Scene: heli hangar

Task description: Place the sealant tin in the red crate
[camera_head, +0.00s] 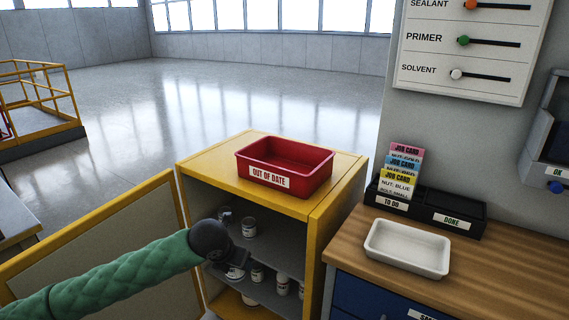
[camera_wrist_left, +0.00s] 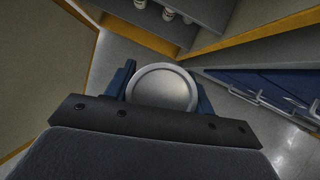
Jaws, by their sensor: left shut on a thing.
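The red crate (camera_head: 285,165), labelled OUT OF DATE, sits on top of the yellow cabinet, and its visible inside is empty. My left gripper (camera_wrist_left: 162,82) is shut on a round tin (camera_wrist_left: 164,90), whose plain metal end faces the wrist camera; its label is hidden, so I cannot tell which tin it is. In the head view my green left arm reaches to the open cabinet front, with the dark wrist (camera_head: 211,241) below and left of the crate. The fingers there are mostly hidden behind the wrist. My right gripper is not in view.
The yellow cabinet (camera_head: 336,208) has its door (camera_head: 100,245) open to the left. Several white tins (camera_head: 249,228) stand on its shelves. A wooden bench (camera_head: 480,275) at right holds a white tray (camera_head: 407,249) and a black job-card holder (camera_head: 425,207).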

